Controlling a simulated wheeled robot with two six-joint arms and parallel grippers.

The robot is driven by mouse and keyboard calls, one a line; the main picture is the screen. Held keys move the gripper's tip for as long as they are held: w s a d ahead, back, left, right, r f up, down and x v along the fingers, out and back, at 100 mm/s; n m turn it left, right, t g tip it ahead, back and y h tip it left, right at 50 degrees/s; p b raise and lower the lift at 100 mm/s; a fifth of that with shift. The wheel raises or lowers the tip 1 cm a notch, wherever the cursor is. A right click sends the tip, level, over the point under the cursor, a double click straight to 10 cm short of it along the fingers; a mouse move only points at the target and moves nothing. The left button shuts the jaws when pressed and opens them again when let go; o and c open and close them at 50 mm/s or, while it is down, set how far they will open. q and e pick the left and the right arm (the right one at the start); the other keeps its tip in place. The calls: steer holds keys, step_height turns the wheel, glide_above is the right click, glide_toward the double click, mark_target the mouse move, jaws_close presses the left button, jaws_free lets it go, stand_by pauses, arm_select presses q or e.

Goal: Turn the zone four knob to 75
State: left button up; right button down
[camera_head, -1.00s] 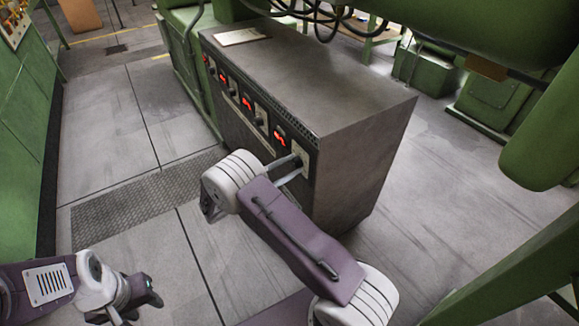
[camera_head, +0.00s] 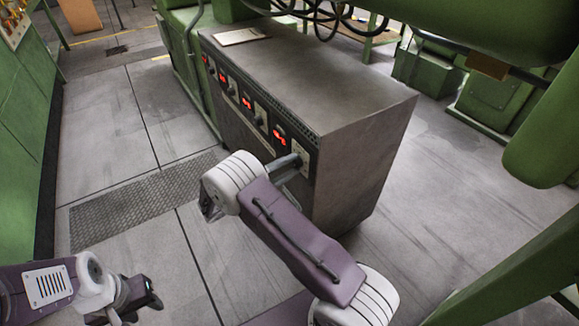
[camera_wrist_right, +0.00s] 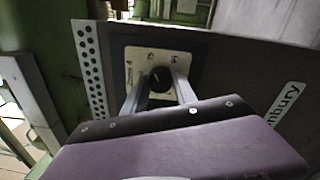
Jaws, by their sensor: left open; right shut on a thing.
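The control cabinet (camera_head: 340,115) is a dark metal box with a row of red displays and knobs along its front face. My right gripper (camera_head: 297,160) is at the knob nearest the cabinet's right corner, beside the nearest red display (camera_head: 280,138). In the right wrist view the black round knob (camera_wrist_right: 160,80) sits on a pale dial plate (camera_wrist_right: 158,62), and my right gripper (camera_wrist_right: 160,92) is shut on it, one finger on each side. The dial numbers are too small to read. My left gripper (camera_head: 145,297) is open and empty, low at the left, away from the cabinet.
Several other knobs and displays, such as the display (camera_head: 246,103), run along the panel to the left. A paper sheet (camera_head: 240,36) lies on the cabinet top. Green machinery (camera_head: 545,130) stands at the right. The floor (camera_head: 115,130) left of the cabinet is clear.

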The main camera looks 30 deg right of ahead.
steer(key=c, duration=1)
jaws_free()
steer(key=shift+a, duration=0.1)
steer(key=s+a+p, duration=0.1)
steer(key=a+p, duration=0.1)
steer(key=a, duration=0.7)
steer(key=shift+f, duration=0.25)
